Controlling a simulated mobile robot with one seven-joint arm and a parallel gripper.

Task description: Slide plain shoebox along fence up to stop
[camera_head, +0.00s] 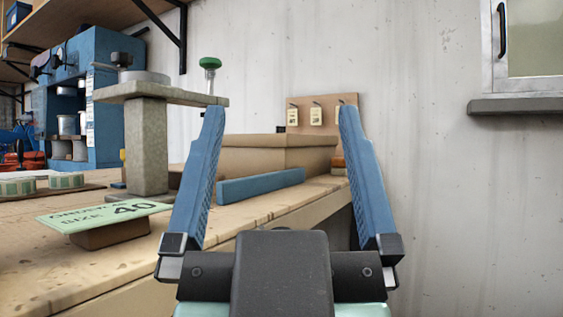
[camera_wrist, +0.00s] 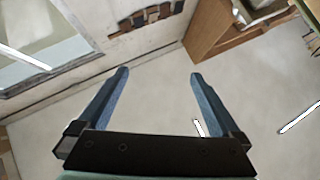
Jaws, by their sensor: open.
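The plain shoebox (camera_head: 262,158) is a brown cardboard box with a lid, sitting on the wooden workbench (camera_head: 95,265). A low blue bar (camera_head: 260,187), apparently the fence, lies along its near side. A small reddish-brown block (camera_head: 338,164) shows at the box's right end; I cannot tell if it is the stop. My gripper (camera_head: 281,108) is open and empty, its blue fingers on either side of the box in the picture but nearer to the camera. In the wrist view my gripper (camera_wrist: 159,73) is over bare floor, with no shoebox discernible.
A green card reading size 40 (camera_head: 105,213) stands on the bench's left. Behind it are a grey stone post (camera_head: 147,145) and a blue machine (camera_head: 95,95). A pegboard with tags (camera_head: 315,101) is behind the box. The floor (camera_wrist: 150,130) beside the bench is clear.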

